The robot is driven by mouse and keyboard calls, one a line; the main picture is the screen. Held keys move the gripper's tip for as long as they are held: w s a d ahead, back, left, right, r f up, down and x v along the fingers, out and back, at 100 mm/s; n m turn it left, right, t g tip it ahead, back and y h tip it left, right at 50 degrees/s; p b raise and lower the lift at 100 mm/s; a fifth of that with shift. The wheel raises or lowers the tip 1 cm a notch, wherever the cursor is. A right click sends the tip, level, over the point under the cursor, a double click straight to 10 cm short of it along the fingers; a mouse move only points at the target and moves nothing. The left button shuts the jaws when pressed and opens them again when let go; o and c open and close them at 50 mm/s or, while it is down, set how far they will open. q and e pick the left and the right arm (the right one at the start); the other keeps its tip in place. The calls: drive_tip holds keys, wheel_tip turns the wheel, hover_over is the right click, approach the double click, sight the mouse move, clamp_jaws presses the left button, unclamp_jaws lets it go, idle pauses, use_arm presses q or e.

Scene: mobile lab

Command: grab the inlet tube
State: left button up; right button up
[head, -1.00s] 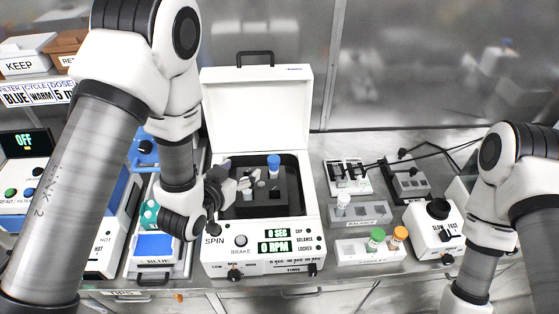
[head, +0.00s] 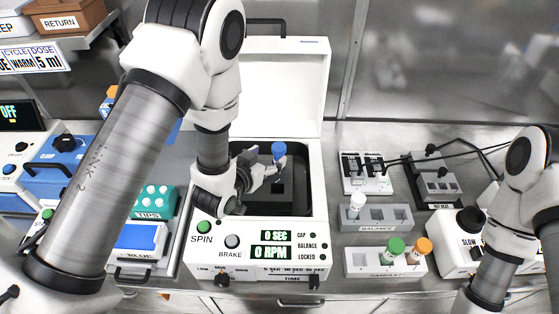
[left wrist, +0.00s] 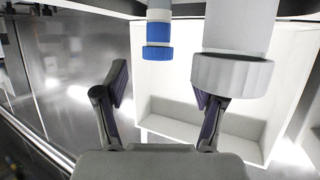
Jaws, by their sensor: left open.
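A blue-capped tube (head: 278,151) stands upright in the open centrifuge (head: 318,190). It also shows in the left wrist view (left wrist: 158,38), upside down in that picture. A larger, closer white-capped tube (left wrist: 232,68) shows to its right there, overlapping the right finger. My left gripper (head: 264,169) is open, over the centrifuge bowl just left of the blue-capped tube. In the left wrist view the open jaws (left wrist: 162,88) have nothing clamped between them. The gripper and wrist hide part of the bowl. No label shows which tube is the inlet tube. My right gripper is out of frame.
The raised centrifuge lid (head: 290,85) stands behind my left arm. Right of the centrifuge are a balance rack (head: 375,224) with a white-capped tube, and a sample rack (head: 372,268) with green- and orange-capped tubes. A teal tip box (head: 155,203) stands left.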

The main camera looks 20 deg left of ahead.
sight(275, 152)
use_arm(q)
drive_tip(key=p+x, duration=0.1)
drive_tip(key=x, duration=0.2)
drive_tip(key=shift+w+d+p, duration=0.25)
drive_tip(key=shift+w+p, duration=0.1)
drive_tip(key=shift+w+f, duration=0.3)
drive_tip(key=shift+s+r, duration=0.1)
drive_tip(key=shift+s, duration=0.05)
clamp_jaws()
